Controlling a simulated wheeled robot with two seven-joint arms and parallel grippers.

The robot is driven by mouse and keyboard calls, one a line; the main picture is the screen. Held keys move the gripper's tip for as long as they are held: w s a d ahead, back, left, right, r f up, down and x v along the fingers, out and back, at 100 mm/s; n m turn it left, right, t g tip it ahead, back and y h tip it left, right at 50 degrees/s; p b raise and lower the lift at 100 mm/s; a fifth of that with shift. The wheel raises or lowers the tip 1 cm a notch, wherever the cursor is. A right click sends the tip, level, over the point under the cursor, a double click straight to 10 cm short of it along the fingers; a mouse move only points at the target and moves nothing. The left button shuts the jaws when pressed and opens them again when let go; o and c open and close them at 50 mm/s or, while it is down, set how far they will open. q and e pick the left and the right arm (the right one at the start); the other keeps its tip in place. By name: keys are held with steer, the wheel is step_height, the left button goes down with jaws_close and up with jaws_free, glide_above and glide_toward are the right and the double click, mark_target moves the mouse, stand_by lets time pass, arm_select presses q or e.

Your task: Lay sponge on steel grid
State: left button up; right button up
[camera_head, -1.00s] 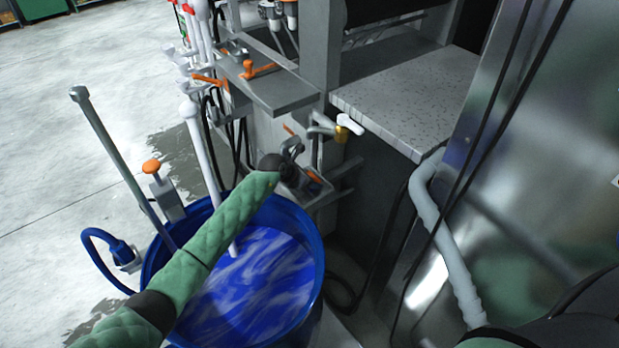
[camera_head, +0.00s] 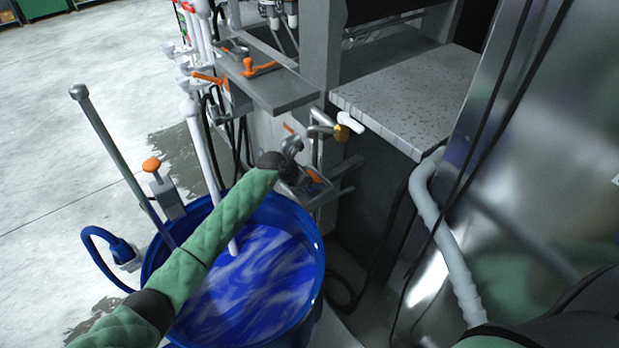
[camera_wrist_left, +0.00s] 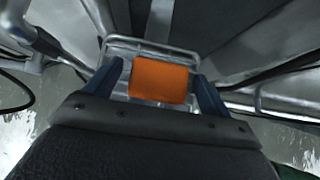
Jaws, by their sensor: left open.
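An orange sponge (camera_wrist_left: 159,84) shows in the left wrist view, between and just beyond the two blue fingers of my left gripper (camera_wrist_left: 160,85). It appears to rest on the steel grid (camera_wrist_left: 113,44), whose wire frame shows behind and beside it; its underside is hidden. The fingers stand apart, with gaps visible between them and the sponge's sides. In the head view my left gripper (camera_head: 314,188) is small, beyond the blue drum beside the grey machine, with a bit of orange at it. My right gripper is not in view.
A blue drum (camera_head: 318,245) of blue liquid stands below my left arm, with a white rod (camera_head: 205,165) in it. A speckled shelf (camera_head: 400,100), valves with orange handles (camera_head: 258,68) and a shiny steel panel (camera_head: 560,150) are close by. The floor at left is open.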

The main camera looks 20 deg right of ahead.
arm_select(q)
steer(key=b+v, duration=0.3)
steer(key=v, duration=0.8)
steer(key=shift+a, duration=0.2)
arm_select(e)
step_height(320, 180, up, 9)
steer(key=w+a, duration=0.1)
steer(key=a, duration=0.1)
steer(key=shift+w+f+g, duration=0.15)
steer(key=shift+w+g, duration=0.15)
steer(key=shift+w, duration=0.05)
arm_select(q)
steer(key=shift+s+r, duration=0.1)
steer(key=shift+r, duration=0.05)
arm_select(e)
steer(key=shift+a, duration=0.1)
